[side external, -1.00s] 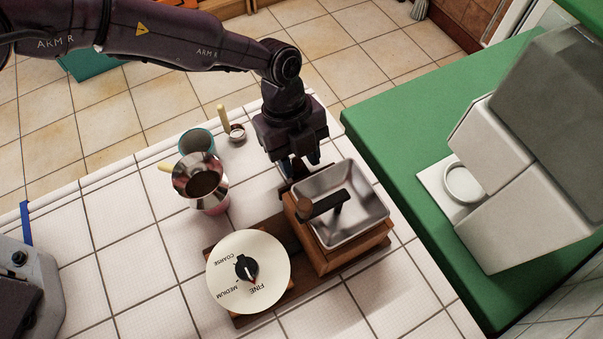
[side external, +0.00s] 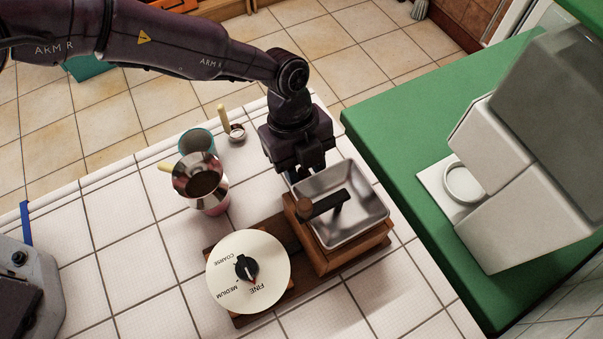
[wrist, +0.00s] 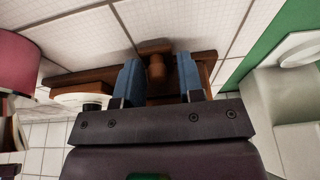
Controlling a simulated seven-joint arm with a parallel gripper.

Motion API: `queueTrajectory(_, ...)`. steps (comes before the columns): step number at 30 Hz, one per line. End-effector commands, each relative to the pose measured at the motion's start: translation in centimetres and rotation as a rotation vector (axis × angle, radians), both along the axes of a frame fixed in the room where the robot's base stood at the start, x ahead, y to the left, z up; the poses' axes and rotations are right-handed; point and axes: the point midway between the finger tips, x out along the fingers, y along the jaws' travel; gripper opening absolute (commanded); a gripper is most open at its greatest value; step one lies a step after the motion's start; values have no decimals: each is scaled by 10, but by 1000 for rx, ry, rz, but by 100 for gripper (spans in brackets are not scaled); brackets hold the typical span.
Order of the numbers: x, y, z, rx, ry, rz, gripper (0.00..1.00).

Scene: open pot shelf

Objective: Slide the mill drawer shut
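The mill (side external: 340,255) is a wooden box with a steel hopper (side external: 350,190) and a dark crank on top. It stands on a dark wooden base board (side external: 240,318). My gripper (side external: 297,175) is low at the mill's back left side, fingers pointing down. In the wrist view its two blue fingers (wrist: 160,82) are apart, with a small wooden knob (wrist: 156,66) between them and a gap on each side. I cannot tell whether that knob is on the drawer or the crank. The drawer is not clearly visible in the side view, so how far it stands out cannot be told.
A cream dial (side external: 225,290) marked coarse, medium and fine sits left of the mill. A green surface (side external: 400,120) holds a pale machine (side external: 540,190) at right.

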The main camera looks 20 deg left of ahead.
Motion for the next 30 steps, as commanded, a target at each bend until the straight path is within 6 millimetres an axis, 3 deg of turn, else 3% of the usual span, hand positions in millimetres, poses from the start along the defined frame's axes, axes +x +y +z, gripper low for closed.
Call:
queueTrajectory(1,-2,4,-4,12,6,1,32)
queueTrajectory(16,-2,2,38,5,8,3,32)
queueTrajectory(30,-2,1,42,4,9,2,32)
